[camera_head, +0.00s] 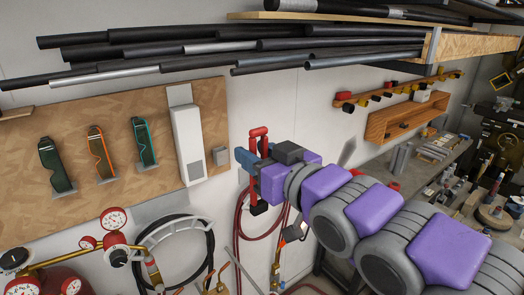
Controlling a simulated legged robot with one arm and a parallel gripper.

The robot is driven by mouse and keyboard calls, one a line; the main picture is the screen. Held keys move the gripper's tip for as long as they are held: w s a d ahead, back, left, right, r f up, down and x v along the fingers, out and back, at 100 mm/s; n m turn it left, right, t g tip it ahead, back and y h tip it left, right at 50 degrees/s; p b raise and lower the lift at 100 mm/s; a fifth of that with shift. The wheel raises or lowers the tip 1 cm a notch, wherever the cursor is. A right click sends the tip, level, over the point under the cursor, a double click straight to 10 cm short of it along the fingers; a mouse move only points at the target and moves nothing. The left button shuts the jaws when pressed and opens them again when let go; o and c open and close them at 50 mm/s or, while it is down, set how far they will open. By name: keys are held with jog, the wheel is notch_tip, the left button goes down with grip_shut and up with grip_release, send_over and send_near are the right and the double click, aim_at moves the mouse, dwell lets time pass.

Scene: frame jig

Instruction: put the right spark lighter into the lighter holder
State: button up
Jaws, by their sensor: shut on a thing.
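My gripper (256,165) reaches out from the right in front of the wall. It is shut on a red spark lighter (259,134), whose red frame sticks up above the jaws. A black end (259,208) shows below them. The lighter looks roughly upright and is held in the air, just right of the wooden board. I cannot make out for sure which thing is the lighter holder. I cannot tell another spark lighter apart from the small things in view.
The wooden board (75,135) carries several glasses and a white box (189,145). Black pipes (240,40) lie on a rack above. Red gauges (113,218) and a hose coil (160,230) are below. A wooden shelf box (405,117) and a cluttered bench (440,165) are at right.

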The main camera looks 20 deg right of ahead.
jog(key=shift+w+p, duration=2.1)
jog(key=shift+w, duration=1.7)
jog(key=p, duration=1)
send_near(212, 109)
jog(key=shift+w, duration=1.8)
jog(key=shift+w+a+f+p, duration=0.1)
jog(key=shift+w+a+p, duration=0.4)
jog(key=shift+w+p, duration=0.2)
jog(key=shift+w+a+f+p, duration=0.1)
jog(key=shift+w+a+p, duration=0.4)
jog(key=shift+w+p, duration=0.15)
